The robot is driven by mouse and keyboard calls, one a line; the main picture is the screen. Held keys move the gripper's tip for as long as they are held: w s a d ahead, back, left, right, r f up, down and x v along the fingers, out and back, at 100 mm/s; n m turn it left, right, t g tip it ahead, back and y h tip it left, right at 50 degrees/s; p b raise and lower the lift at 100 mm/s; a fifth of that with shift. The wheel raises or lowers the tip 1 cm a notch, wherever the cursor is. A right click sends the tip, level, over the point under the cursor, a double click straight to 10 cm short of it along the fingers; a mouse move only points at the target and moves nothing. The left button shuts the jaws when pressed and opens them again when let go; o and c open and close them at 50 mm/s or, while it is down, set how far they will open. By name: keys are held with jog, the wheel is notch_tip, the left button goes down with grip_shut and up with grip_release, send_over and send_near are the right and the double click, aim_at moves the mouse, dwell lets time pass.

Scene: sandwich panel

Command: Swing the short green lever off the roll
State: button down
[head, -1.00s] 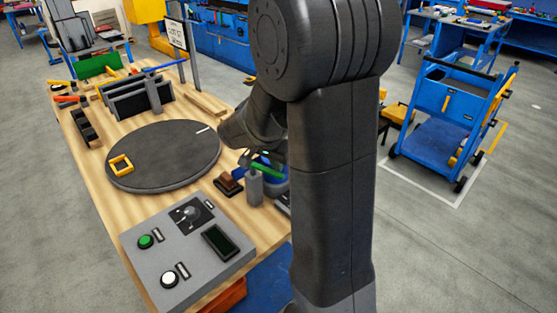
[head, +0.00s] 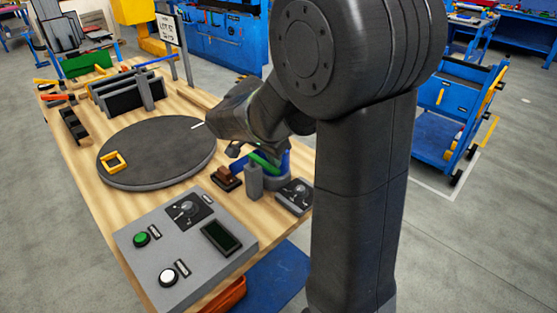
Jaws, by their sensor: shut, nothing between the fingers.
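The short green lever (head: 264,163) lies across the top of the blue roll (head: 276,172), just behind a small grey post (head: 254,182), at the table's right edge. Its far end is close to my wrist. My gripper (head: 234,149) is shut and empty, just left of the lever and the roll, beneath my dark wrist. My wrist and forearm hide part of it, and I cannot tell whether its fingers touch the lever.
The grey round turntable (head: 150,172) with a yellow square frame (head: 115,162) is to the left. A brown block (head: 226,178) sits beside the post. A grey control panel (head: 186,265) is in front.

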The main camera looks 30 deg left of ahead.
jog(key=shift+w, duration=0.1)
jog(key=w, duration=0.5)
jog(key=v, duration=1)
jog(key=shift+b, duration=0.3)
jog(key=shift+w+d+f, duration=0.1)
jog(key=shift+w+d, duration=0.05)
jog(key=a+x, duration=0.1)
jog(key=x, duration=0.9)
jog(key=shift+s+d+p, duration=0.15)
jog(key=shift+s, duration=1.2)
jog(key=shift+s+d+p, duration=0.15)
jog(key=shift+s, duration=1.15)
